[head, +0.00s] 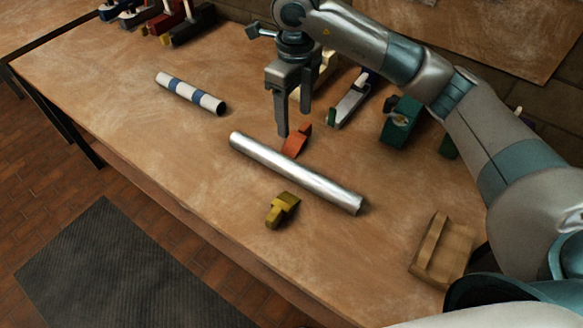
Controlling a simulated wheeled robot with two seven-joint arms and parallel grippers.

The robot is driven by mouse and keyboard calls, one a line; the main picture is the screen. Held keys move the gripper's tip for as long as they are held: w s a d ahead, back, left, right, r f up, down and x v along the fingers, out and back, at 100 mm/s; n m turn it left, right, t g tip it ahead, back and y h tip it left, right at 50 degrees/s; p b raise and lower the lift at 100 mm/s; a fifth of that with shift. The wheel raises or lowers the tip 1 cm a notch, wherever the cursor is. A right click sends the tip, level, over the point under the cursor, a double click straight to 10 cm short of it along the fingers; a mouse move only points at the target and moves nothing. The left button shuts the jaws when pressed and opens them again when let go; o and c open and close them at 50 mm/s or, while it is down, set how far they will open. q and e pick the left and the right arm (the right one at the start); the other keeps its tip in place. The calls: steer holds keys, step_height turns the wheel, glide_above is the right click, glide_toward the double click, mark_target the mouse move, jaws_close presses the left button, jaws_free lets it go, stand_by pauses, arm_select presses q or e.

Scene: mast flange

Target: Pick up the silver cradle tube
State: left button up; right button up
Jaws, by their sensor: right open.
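The silver tube (296,174) lies slantwise across the middle of the wooden workbench, from upper left to lower right in the head view. My right gripper (293,120) points down behind the tube, above its left half. Its jaws are open and empty, with the fingertips apart from the tube. How high the fingertips are above the bench is hard to tell. My left gripper is not in view.
An orange-red block (297,141) lies just behind the tube and a yellow block (282,210) in front. A blue-and-white striped tube (190,93) lies at left. A wooden holder (443,250) stands at right. Green tools (400,122) are at the back. The left front bench is clear.

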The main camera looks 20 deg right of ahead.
steer(key=f, duration=0.1)
steer(key=p, duration=0.2)
glide_above(292, 164)
step_height(292, 164, down, 6)
steer(key=f, duration=0.1)
steer(key=f+p, duration=0.1)
steer(key=f, duration=0.2)
steer(key=shift+w+d, duration=0.15)
steer(key=shift+d, duration=0.15)
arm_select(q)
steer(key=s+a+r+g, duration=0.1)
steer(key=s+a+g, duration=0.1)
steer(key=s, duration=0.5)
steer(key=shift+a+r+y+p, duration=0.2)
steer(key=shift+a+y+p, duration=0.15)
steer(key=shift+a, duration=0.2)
arm_select(e)
steer(key=shift+f, duration=0.55)
steer(key=shift+a+f+p, duration=0.15)
steer(key=shift+f+p, duration=0.2)
steer(key=shift+p, duration=0.05)
steer(key=f, duration=0.1)
steer(key=f+p, duration=0.2)
steer(key=shift+a+f, duration=0.25)
steer(key=shift+f, duration=0.15)
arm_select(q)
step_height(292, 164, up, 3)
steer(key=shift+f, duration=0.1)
arm_select(e)
steer(key=shift+f, duration=0.35)
